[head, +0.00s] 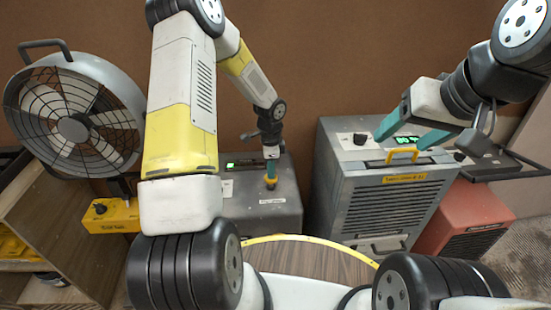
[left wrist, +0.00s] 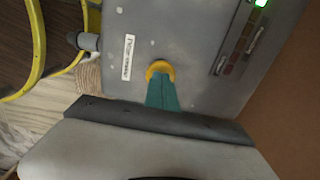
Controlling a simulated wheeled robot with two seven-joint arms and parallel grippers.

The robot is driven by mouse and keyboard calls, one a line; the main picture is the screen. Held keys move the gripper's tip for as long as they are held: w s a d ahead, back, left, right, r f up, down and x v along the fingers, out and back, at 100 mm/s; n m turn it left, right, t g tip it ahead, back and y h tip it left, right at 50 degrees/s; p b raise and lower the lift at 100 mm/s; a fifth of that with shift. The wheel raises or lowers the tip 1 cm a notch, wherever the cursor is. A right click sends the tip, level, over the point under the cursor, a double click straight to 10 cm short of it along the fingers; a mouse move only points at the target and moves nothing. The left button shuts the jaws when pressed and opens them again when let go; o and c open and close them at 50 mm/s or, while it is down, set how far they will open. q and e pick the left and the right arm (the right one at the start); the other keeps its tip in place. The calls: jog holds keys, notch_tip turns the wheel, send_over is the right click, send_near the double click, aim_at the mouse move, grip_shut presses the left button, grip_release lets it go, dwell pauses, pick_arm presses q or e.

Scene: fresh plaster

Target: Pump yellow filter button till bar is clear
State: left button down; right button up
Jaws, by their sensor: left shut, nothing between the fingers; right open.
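The yellow filter button (head: 270,182) is on top of a grey box (head: 262,212) with a small white label. In the left wrist view the button (left wrist: 160,67) shows as a yellow round cap. My left gripper (head: 271,168) points down with its teal fingers shut and empty. The fingertips (left wrist: 162,84) are right at the button and overlap it; I cannot tell how far it is pressed. The indicator bar (left wrist: 238,45) has a green light at one end and dim reddish segments below. My right gripper (head: 412,132) is open and empty above a larger grey machine.
The larger machine (head: 378,205) has a yellow handle and green display. A red unit (head: 465,215) stands to its right. A fan (head: 72,125), a yellow box (head: 112,215) and wooden shelving are at left. A round wooden surface (head: 310,262) with a yellow rim is in front.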

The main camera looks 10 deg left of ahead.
pick_arm(q)
notch_tip(320, 180, up, 12)
dwell(0.3)
jog(key=shift+f, duration=0.1)
dwell(0.3)
